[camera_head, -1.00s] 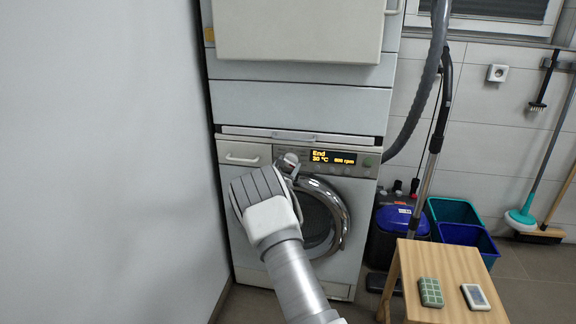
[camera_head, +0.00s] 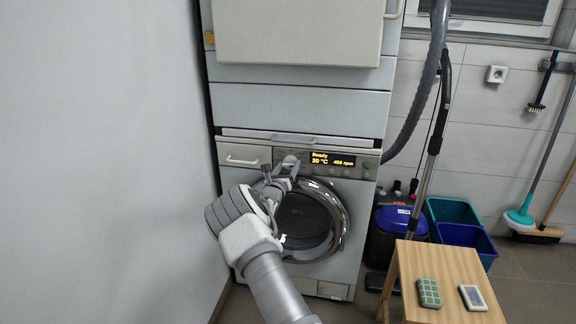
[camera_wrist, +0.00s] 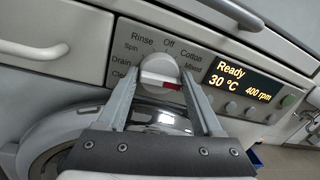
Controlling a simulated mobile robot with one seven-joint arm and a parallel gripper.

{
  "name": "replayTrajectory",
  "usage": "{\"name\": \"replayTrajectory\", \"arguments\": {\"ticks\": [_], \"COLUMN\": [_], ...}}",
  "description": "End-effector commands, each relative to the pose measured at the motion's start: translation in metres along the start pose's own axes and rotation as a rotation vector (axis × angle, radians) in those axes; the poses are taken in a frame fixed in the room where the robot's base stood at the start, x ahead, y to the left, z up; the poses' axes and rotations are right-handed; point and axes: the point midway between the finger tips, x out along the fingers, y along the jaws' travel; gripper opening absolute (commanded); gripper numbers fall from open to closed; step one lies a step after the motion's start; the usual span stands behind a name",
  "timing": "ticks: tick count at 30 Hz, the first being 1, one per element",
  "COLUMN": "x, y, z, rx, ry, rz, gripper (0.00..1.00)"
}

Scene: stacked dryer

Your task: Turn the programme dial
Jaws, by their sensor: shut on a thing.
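The programme dial (camera_wrist: 160,72) is a round white knob with a raised bar and a red mark at the bar's right end in the wrist view. Labels such as Rinse, Off, Cotton, Spin and Drain surround it. My gripper (camera_wrist: 162,84) has one finger on each side of the dial and is shut on it. The dial also shows in the head view (camera_head: 290,160), with my gripper (camera_head: 281,172) at it from below. The display (camera_wrist: 240,82) reads Ready, 30 °C, 400 rpm. The washing machine (camera_head: 343,250) stands below a second machine.
The round door (camera_head: 341,215) lies just under the panel, behind my arm. A drawer (camera_head: 243,156) sits left of the dial. A wooden stool (camera_head: 447,262) holds two small items at the right. A wall stands close on the left.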

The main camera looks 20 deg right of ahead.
Motion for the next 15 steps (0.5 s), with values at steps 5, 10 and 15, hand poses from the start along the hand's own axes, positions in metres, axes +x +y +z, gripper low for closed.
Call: {"name": "replayTrajectory", "arguments": {"ticks": [5, 10, 15], "x": [-0.0011, -0.0010, -0.0010], "y": [0.0036, 0.0035, 0.0034], "z": [0.0033, 0.0026, 0.0018], "rx": [-0.170, -0.330, -0.491], "ry": [-0.022, -0.039, -0.055], "rz": [0.013, 0.018, 0.024], "gripper": [0.12, 0.12, 0.12]}}
